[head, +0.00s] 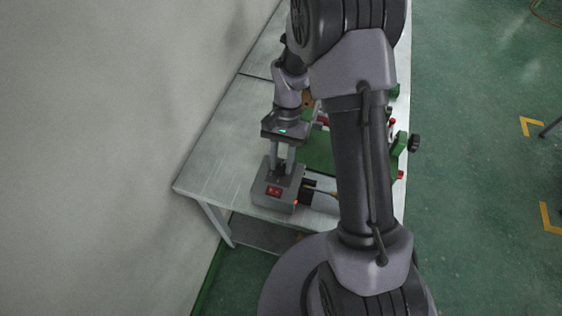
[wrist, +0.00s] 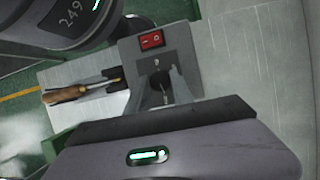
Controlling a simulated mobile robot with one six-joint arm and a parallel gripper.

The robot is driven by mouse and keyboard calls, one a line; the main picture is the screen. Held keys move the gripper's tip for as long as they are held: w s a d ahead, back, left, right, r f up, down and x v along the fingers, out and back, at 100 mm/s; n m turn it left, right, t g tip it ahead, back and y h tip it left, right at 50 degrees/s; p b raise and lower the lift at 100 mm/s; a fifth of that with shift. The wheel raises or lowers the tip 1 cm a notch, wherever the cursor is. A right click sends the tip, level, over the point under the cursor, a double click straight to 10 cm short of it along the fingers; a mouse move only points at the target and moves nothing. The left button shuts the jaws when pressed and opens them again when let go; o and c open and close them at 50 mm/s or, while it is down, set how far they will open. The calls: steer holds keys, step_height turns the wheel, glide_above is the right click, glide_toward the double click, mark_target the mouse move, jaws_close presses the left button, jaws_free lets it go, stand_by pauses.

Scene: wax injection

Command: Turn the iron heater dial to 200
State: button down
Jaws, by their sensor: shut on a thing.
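The iron heater (head: 274,191) is a small grey box with a red rocker switch, near the table's end in the head view. Its top also shows in the wrist view (wrist: 128,54). The black round iron heater dial (wrist: 160,80) is on it beside the switch; its setting is not readable. My gripper (head: 281,169) points down over the heater, its fingers at the dial and shut on it.
A wooden-handled tool (wrist: 68,94) lies in a holder next to the heater. A dark rounded body (wrist: 60,22) marked 249 crowds the wrist view's upper left. Green equipment (head: 318,152) stands behind my arm. The table (head: 218,165) is clear left of the heater, beside the wall.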

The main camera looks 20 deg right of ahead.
steer(key=shift+d+m+y, duration=0.1)
steer(key=shift+m+y, duration=0.2)
steer(key=shift+m, duration=0.7)
steer(key=shift+t, duration=0.3)
steer(key=c, duration=1.1)
jaws_free()
steer(key=p+v, duration=0.4)
steer(key=v, duration=1.3)
steer(key=shift+d+r+p, duration=0.1)
steer(key=shift+r+p, duration=0.05)
steer(key=shift+p, duration=0.2)
